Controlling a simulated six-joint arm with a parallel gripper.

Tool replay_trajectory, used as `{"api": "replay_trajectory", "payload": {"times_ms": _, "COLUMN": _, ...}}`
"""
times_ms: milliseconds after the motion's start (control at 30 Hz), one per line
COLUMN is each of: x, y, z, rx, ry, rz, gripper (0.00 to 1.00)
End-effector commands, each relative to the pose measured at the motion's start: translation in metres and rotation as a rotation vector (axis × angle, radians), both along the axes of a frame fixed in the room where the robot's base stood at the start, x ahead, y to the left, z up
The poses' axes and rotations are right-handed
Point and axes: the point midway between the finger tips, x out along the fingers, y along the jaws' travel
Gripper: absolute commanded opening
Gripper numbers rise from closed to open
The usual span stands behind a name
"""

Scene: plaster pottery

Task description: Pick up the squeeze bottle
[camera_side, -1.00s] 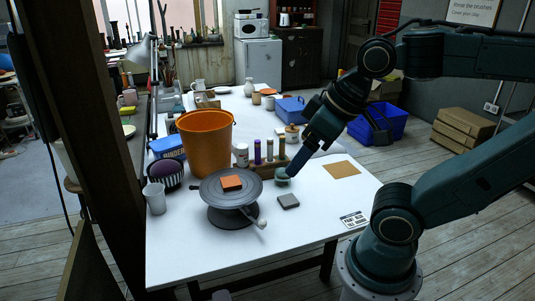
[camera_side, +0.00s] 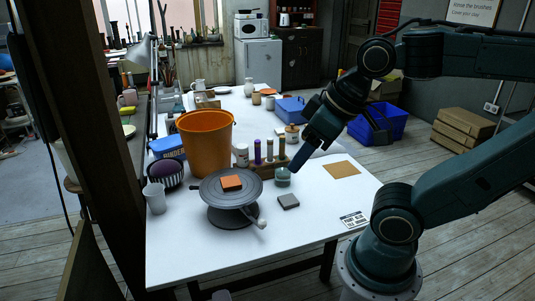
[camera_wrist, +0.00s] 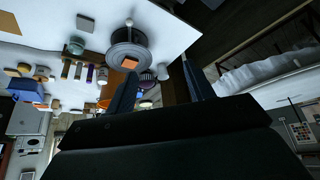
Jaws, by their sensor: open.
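No object shows clearly as a squeeze bottle at this size. Slim upright pieces with purple and tan parts (camera_side: 257,151) stand in a wooden rack, and a white jar (camera_side: 241,155) stands to their left. They also show in the wrist view as the rack pieces (camera_wrist: 77,71) and the white jar (camera_wrist: 102,76). A greenish glass jar (camera_side: 282,177) stands in front of the rack. My gripper (camera_side: 298,167) is above and just right of this jar, holding nothing. In the wrist view, the two fingers of my gripper (camera_wrist: 160,68) are spread apart.
A grey turntable (camera_side: 226,212) bears an orange block (camera_side: 231,183). A tall orange bucket (camera_side: 207,145), striped bowl (camera_side: 166,174) and white cup (camera_side: 155,198) stand to the left. A grey block (camera_side: 289,201) and tan sheet (camera_side: 341,170) lie flat. The table's front right is mostly clear.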

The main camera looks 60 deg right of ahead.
Motion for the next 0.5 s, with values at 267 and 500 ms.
{"api": "replay_trajectory", "payload": {"times_ms": 267, "x": 0.02, "y": -0.007, "z": 0.012, "rx": 0.009, "ry": 0.02, "rz": -0.055, "gripper": 0.53}}
{"api": "replay_trajectory", "payload": {"times_ms": 500, "x": 0.064, "y": -0.025, "z": 0.03, "rx": 0.029, "ry": 0.059, "rz": -0.172, "gripper": 0.53}}
